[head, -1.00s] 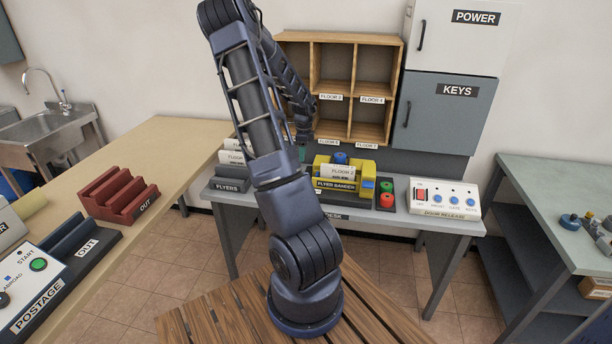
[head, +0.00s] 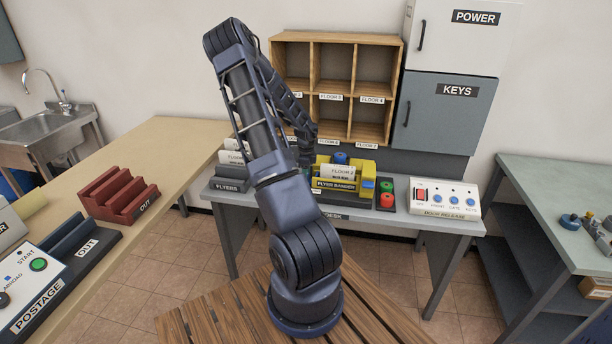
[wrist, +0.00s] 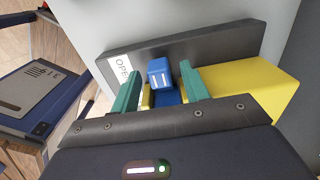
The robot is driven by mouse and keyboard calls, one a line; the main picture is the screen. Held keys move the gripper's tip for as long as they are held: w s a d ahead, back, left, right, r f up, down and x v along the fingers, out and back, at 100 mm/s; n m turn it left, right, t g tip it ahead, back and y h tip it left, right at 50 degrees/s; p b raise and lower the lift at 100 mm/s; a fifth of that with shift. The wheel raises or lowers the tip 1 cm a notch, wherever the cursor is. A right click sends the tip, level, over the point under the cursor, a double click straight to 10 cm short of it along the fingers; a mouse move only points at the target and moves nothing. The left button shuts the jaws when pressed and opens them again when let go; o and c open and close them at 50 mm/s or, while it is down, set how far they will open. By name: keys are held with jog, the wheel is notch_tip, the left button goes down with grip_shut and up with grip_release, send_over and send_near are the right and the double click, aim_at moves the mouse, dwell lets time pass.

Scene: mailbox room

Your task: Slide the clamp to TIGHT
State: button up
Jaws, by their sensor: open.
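The flyer bander (head: 326,184) is a yellow machine on the desk, with a paper marked FLOOR 2 in it and a blue part (head: 341,158) on top. In the wrist view a blue block with white marks (wrist: 159,74), apparently the clamp, stands in front of a dark bar (wrist: 225,45). A white OPEN label (wrist: 122,70) is on the bar, left of the block. A TIGHT label does not show. My gripper (wrist: 160,69) is open, with one green finger on each side of the block; contact is unclear. In the head view my gripper (head: 306,152) is beside the bander's left end.
Red and green buttons (head: 387,193) stand right of the bander. The door release panel (head: 445,198) is farther right. Wooden pigeonholes (head: 335,85) rise behind the desk. A FLYERS tray (head: 230,184) is at the desk's left end.

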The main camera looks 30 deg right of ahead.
jog(key=shift+f, duration=0.45)
grip_shut()
jog(key=shift+s+d, duration=0.55)
jog(key=shift+d, duration=0.05)
grip_release()
jog(key=shift+r, duration=0.2)
